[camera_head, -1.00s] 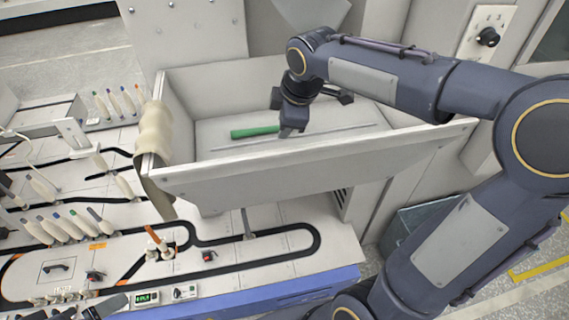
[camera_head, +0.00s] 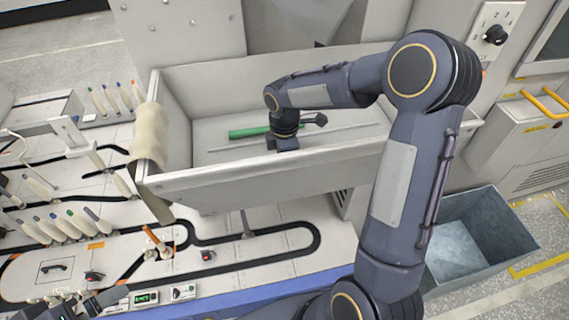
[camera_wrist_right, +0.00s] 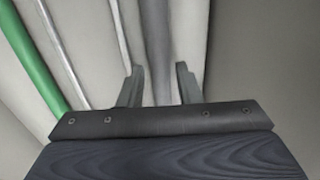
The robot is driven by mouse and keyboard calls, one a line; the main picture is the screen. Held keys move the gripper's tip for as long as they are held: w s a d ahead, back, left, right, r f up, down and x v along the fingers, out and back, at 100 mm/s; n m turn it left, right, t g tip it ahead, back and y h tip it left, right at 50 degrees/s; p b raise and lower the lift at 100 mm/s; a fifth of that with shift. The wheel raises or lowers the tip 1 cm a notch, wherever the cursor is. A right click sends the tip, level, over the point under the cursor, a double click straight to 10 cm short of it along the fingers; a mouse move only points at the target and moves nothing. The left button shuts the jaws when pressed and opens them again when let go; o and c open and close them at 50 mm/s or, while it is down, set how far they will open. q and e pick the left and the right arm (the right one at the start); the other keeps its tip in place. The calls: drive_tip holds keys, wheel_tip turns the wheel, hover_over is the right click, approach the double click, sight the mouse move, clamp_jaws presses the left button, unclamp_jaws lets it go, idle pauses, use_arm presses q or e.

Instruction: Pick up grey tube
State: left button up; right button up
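The grey tube (camera_wrist_right: 157,45) shows in the right wrist view as a broad, dull grey rod. It runs between the two fingers of my right gripper (camera_wrist_right: 160,84), which are open and apart from each other. In the head view my right gripper (camera_head: 284,144) points down inside the pale tray (camera_head: 270,180), and it and the arm hide the grey tube there. A green tube (camera_wrist_right: 33,58) lies left of the fingers, and it also shows in the head view (camera_head: 249,132). Dark parts at the lower left edge look like my left gripper (camera_head: 85,304); its fingers are unclear.
Thin pale rods (camera_wrist_right: 122,35) lie between the green and grey tubes. The tray's high front wall stands before my right arm. Several bobbins (camera_head: 60,228) stand at left, and an open grey bin (camera_head: 478,240) at right.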

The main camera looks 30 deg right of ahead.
drive_tip(key=shift+f, duration=0.5)
clamp_jaws()
drive_tip(key=shift+r, duration=0.15)
